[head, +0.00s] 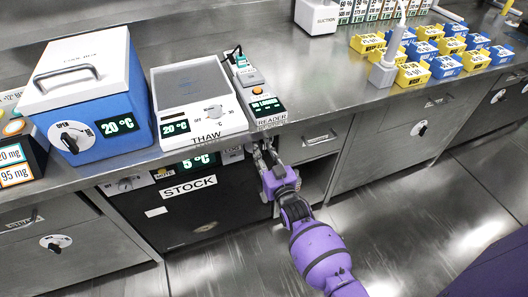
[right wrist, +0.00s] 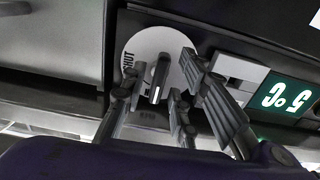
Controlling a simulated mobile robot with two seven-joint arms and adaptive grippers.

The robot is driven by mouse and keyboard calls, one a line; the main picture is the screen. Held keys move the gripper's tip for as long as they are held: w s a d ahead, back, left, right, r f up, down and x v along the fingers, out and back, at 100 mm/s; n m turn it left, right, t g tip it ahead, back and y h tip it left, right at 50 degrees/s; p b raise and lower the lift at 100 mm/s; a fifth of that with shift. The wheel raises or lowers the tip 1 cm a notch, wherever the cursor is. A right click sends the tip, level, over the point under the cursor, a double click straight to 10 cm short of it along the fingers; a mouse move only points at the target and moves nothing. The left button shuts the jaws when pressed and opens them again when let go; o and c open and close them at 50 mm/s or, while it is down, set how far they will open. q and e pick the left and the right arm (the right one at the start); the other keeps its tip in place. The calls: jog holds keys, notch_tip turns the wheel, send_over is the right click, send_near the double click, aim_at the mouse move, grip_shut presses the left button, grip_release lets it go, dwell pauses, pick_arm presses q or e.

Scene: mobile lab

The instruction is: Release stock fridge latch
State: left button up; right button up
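The stock fridge (head: 190,215) is a dark front under the counter, with a STOCK label and a 5 °C display (head: 197,162). In the right wrist view its latch (right wrist: 160,75) is a grey bar on a white round dial (right wrist: 145,48) with SHUT written at its left side. The bar stands nearly upright in that picture. My right gripper (head: 262,158) is at the fridge's upper right corner and hides the latch in the head view. In the right wrist view its fingers (right wrist: 163,82) are spread on either side of the bar, with gaps visible. My left gripper is not in view.
A blue cool box (head: 120,75), a white THAW unit (head: 195,110) and a reader (head: 262,100) stand on the counter above. Blue and yellow bins (head: 412,74) stand to the right. The counter edge overhangs close above my right gripper. The floor in front is clear.

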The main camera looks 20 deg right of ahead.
jog(key=shift+s, duration=0.2)
jog(key=s, duration=1.1)
jog(key=shift+s+d, duration=0.2)
jog(key=shift+s, duration=0.1)
